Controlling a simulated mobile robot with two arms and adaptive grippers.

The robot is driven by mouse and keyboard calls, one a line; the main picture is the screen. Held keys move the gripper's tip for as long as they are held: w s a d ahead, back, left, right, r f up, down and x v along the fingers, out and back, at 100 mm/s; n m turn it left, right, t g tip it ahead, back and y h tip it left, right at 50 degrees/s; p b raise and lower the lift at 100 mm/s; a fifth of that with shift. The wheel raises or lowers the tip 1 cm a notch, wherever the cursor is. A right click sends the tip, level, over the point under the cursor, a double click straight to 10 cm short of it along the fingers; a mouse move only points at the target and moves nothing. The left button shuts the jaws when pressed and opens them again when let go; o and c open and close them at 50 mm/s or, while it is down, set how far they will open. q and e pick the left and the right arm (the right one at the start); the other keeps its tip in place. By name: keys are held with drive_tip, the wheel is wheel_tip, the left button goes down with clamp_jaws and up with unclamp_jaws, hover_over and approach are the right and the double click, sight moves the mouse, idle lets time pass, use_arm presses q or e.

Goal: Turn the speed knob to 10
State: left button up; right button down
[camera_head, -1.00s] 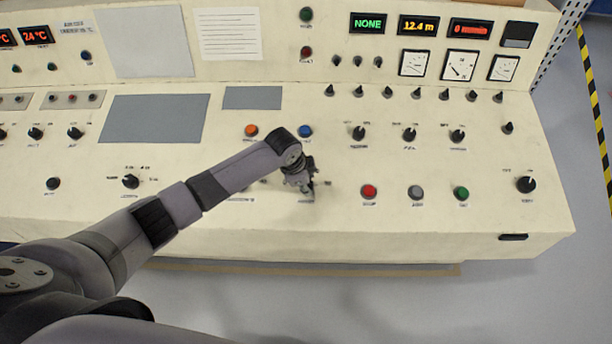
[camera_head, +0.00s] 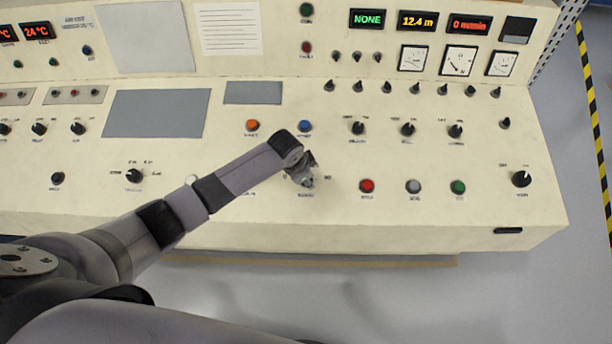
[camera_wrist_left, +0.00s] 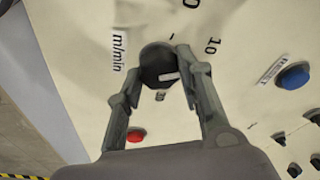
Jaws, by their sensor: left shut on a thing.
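The speed knob is a round black knob (camera_wrist_left: 158,64) with a white mark, on the cream panel in the left wrist view. Printed "m/min" and "10" stand on either side of it. My left gripper (camera_wrist_left: 160,66) has its two fingers on opposite sides of the knob and is shut on it. The white mark lies near the right finger; its exact reading is hard to tell. In the head view my left gripper (camera_head: 306,178) is at the middle front of the panel and hides the knob. The speed display (camera_head: 469,24) reads 0 m/min in red. My right gripper is not in view.
A blue button (camera_head: 305,126) and an orange button (camera_head: 252,125) sit behind the gripper. Red (camera_head: 367,186), grey (camera_head: 413,187) and green (camera_head: 458,187) buttons lie to its right. The panel's front edge is close.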

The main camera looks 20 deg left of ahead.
use_arm(q)
drive_tip(key=o, duration=1.2)
drive_tip(key=shift+c, duration=0.2)
drive_tip(key=shift+r, duration=0.1)
drive_tip(key=v, duration=1.2)
